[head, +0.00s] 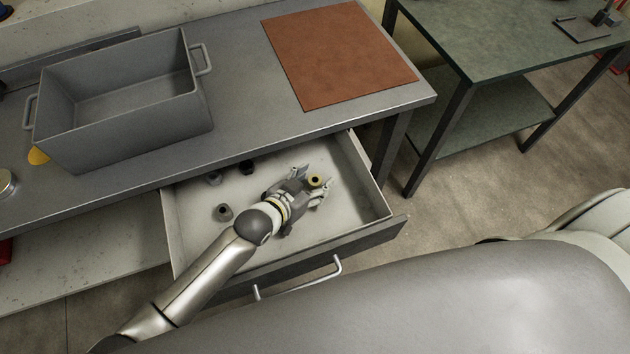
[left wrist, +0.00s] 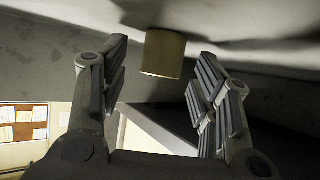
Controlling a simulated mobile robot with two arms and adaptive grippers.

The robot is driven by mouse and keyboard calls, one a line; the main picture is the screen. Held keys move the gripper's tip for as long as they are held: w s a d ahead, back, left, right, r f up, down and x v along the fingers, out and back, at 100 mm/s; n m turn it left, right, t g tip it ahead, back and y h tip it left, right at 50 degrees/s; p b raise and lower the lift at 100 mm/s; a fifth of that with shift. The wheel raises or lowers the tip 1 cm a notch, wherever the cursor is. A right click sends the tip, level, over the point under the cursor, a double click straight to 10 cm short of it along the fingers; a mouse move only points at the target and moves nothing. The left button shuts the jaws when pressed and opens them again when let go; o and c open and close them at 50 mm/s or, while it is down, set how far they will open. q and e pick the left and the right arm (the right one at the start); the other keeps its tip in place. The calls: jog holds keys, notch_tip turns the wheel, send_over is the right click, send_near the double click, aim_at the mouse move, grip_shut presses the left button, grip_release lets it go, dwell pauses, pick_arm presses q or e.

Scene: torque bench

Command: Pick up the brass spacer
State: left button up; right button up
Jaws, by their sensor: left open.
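The brass spacer (head: 315,180) is a short yellow ring in the open drawer (head: 345,222), toward its right side. In the left wrist view the brass spacer (left wrist: 163,54) shows as a yellow cylinder between and just beyond the fingertips. My left gripper (head: 313,186) is inside the drawer with its fingers open, one on either side of the spacer. In the left wrist view the left gripper (left wrist: 160,80) has a gap on both sides of the spacer, and nothing is held. My right gripper is not in view.
Several dark pieces, including a grey ring (head: 223,212) and a black one (head: 246,167), lie in the drawer's left part. The drawer walls surround the gripper. A grey bin (head: 180,142) and a brown mat (head: 340,55) are on the bench (head: 240,100) above.

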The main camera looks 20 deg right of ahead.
pick_arm(q)
jog(key=c, duration=1.1)
jog(key=shift+c, duration=0.6)
jog(key=shift+r, duration=0.1)
